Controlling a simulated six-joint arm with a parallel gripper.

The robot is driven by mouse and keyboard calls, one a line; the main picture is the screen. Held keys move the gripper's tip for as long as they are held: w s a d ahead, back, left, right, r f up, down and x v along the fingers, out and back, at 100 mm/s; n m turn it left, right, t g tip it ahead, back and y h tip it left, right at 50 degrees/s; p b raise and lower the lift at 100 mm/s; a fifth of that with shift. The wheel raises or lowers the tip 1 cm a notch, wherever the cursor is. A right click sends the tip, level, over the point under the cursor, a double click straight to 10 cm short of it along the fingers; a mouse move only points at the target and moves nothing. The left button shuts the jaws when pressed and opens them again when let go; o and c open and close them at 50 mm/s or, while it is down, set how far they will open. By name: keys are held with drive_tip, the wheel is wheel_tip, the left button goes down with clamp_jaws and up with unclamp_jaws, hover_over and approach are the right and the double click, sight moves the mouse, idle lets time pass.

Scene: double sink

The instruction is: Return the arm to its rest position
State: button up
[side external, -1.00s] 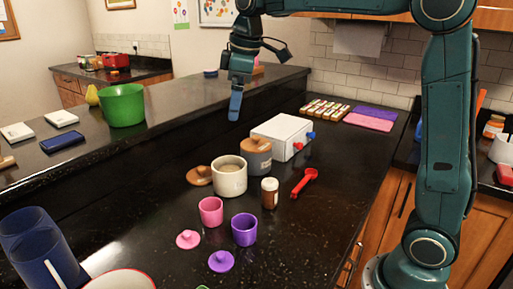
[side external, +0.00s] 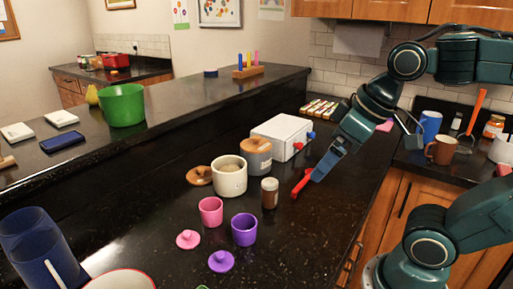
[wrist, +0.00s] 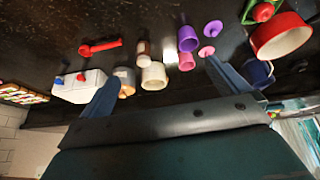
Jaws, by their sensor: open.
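My gripper (side external: 324,170) hangs at the end of my arm above the dark counter, at the right of the side view. Its blue fingers point down and to the left, and in that view they overlap the red scoop (side external: 301,184). In the wrist view my gripper (wrist: 161,70) has its two fingers spread wide with nothing held between them. The red scoop also shows in the wrist view (wrist: 100,46), lying on the counter apart from the fingers.
A white box (side external: 281,136), grey canister (side external: 256,155), cream pot (side external: 229,176), brown jar (side external: 269,193), pink cup (side external: 211,211) and purple cup (side external: 244,230) stand on the counter. A brown mug (side external: 441,150) and blue cup (side external: 430,126) are near my arm. Bare counter lies right of the purple cup.

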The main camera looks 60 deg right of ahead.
drive_tip(key=shift+s+f+m, duration=0.3)
drive_tip(key=shift+s+f, duration=0.6)
drive_tip(key=shift+s, duration=0.15)
